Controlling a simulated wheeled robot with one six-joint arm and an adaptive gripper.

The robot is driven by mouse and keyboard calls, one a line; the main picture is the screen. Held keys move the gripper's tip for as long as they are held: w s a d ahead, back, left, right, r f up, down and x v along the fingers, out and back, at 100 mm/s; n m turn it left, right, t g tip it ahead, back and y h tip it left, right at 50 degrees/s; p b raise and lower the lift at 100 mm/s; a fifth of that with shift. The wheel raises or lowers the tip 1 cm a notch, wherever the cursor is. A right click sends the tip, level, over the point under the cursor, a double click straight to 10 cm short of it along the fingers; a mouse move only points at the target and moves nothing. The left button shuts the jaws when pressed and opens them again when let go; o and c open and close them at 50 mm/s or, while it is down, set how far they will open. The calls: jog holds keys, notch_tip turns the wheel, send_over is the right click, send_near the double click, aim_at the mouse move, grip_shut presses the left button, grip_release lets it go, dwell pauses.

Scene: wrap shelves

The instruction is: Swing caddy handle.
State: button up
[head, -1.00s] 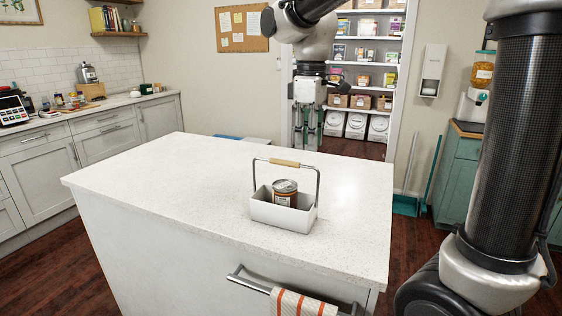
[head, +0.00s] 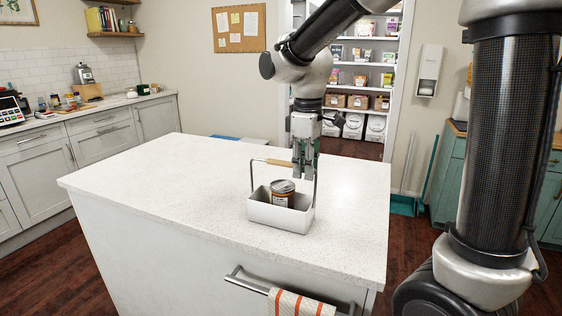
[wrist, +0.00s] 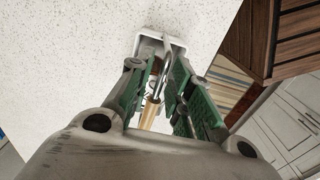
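The white caddy (head: 268,215) stands on the island counter and holds a can with a dark and orange label (head: 282,193). Its handle (head: 276,162), a metal bail with a wooden grip, stands upright over it. My gripper (head: 303,174) points down at the right end of the handle, beside the right upright. In the wrist view, the wooden grip (wrist: 151,112) and a metal bar lie between my green-padded fingers, which are apart. Whether either finger touches the handle cannot be told. Part of the caddy (wrist: 176,42) shows beyond the fingertips; the rest is hidden.
The speckled white counter (head: 170,185) is clear around the caddy. A towel (head: 300,303) hangs on the rail at the counter's front. Pantry shelves (head: 360,80) are behind my arm, with a teal dustpan (head: 402,205) on the floor at right.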

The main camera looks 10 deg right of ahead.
jog(key=shift+c, duration=0.9)
jog(key=shift+w, duration=0.1)
jog(key=shift+w+d+f, duration=0.25)
jog(key=shift+w+d, duration=0.65)
jog(key=shift+w, duration=0.25)
jog(key=shift+w+d+f, duration=0.3)
jog(key=shift+w+d, duration=0.15)
jog(key=shift+w, duration=0.15)
jog(key=shift+w+d+f, duration=0.25)
jog(key=shift+w+d, duration=0.15)
jog(key=shift+w, duration=0.15)
jog(key=shift+w, duration=0.1)
